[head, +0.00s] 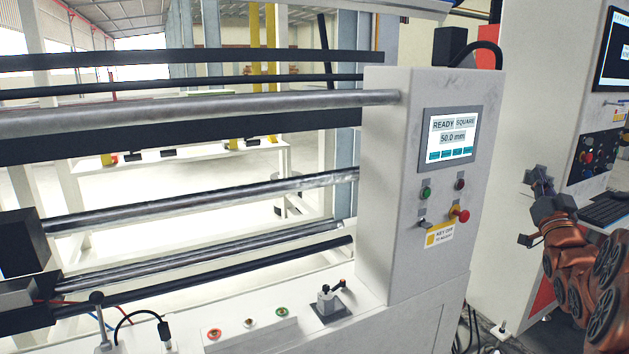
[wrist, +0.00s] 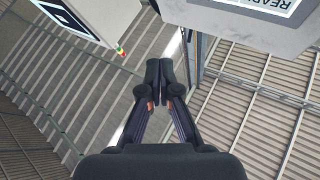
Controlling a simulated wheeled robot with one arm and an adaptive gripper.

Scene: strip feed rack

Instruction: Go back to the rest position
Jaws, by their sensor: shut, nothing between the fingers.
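My gripper (wrist: 160,80) is shut and empty, its two dark fingertips together in the middle of the wrist view. In the head view my gripper (head: 540,184) is at the right, raised in front of the second machine and to the right of the rack's control cabinet. My orange arm rises from the lower right. The control cabinet (head: 381,183) carries a lit screen (head: 450,139) reading "READY SQUARE" and "50.0 mm". My gripper looks apart from the cabinet.
Long steel rollers (head: 200,202) and bars run left from the cabinet. A small lever (head: 329,301) and coloured buttons (head: 281,312) sit on the front ledge. A red knob (head: 460,215) sticks out of the cabinet. A keyboard (head: 604,208) lies at the far right.

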